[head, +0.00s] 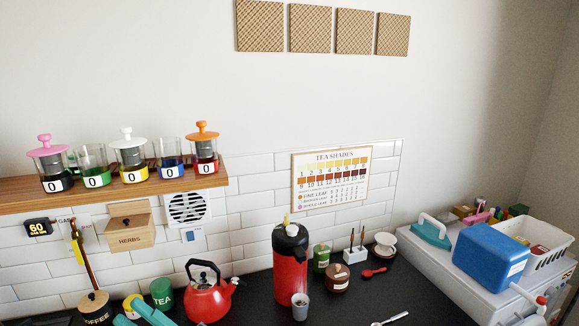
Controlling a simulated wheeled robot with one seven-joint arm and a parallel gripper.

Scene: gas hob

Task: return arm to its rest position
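My gripper and arm do not show in the head view, so I cannot tell the arm's pose or whether the gripper is open. A red kettle (207,302) with a black handle stands on the dark counter (400,292). A red flask (291,270) with a black top stands to its right, with a small grey cup (300,307) in front of it. Teal and yellow items (150,314) are cut off by the bottom edge.
A wooden shelf (110,190) holds several glass jars on the left wall. A green tea tin (161,292) and a coffee pot (94,306) stand below. A blue box (491,256) and a white basket (548,262) crowd the right side.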

